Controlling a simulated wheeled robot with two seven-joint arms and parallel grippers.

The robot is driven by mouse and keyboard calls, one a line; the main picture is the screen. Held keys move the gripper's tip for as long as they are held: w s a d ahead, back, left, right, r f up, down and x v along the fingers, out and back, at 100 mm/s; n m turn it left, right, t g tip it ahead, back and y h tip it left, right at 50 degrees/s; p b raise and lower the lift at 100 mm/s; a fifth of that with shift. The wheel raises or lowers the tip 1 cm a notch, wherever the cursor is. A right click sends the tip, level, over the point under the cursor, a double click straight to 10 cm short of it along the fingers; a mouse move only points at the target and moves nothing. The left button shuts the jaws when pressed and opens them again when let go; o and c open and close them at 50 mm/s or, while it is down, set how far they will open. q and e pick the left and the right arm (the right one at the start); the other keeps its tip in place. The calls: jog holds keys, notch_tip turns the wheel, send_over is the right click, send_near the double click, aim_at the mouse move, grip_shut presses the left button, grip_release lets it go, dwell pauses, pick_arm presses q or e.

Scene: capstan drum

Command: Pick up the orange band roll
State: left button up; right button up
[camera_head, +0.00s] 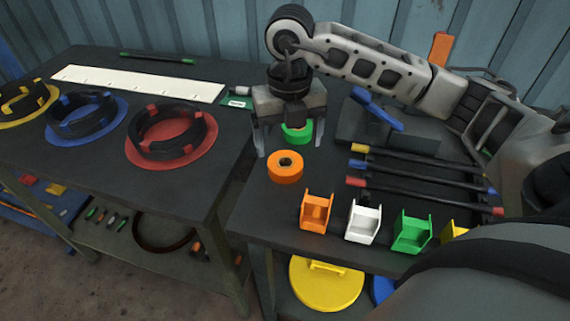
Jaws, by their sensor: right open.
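The orange band roll (286,167) lies flat on the dark right-hand table, a ring with a dark centre hole. My right gripper (289,145) points down just behind it, with its two fingers apart. A green band roll (297,133) sits between and behind the fingers, partly hidden by the gripper. I cannot tell whether the fingers touch the green roll. The orange roll is in front of the fingers and not between them. My left gripper is not in view.
Orange, white (363,222), green and yellow holders line the right table's front edge. Dark rods (425,178) with coloured ends lie to the right. A blue-handled tool (377,110) is behind them. The left table carries red (171,140), blue and yellow rings and a white strip (138,83).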

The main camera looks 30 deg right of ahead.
aim_at(285, 160)
jog(key=shift+w+a+f+p, duration=0.1)
jog(key=shift+f+p, duration=0.05)
jog(key=shift+f, duration=0.9)
jog(key=shift+w+f+p, duration=0.15)
jog(key=shift+f+p, duration=0.05)
jog(key=shift+f, duration=0.9)
jog(key=shift+w+a+f+p, duration=0.1)
jog(key=shift+f+p, duration=0.05)
jog(key=shift+f, duration=0.9)
jog(key=c, duration=1.1)
jog(key=shift+r, duration=0.1)
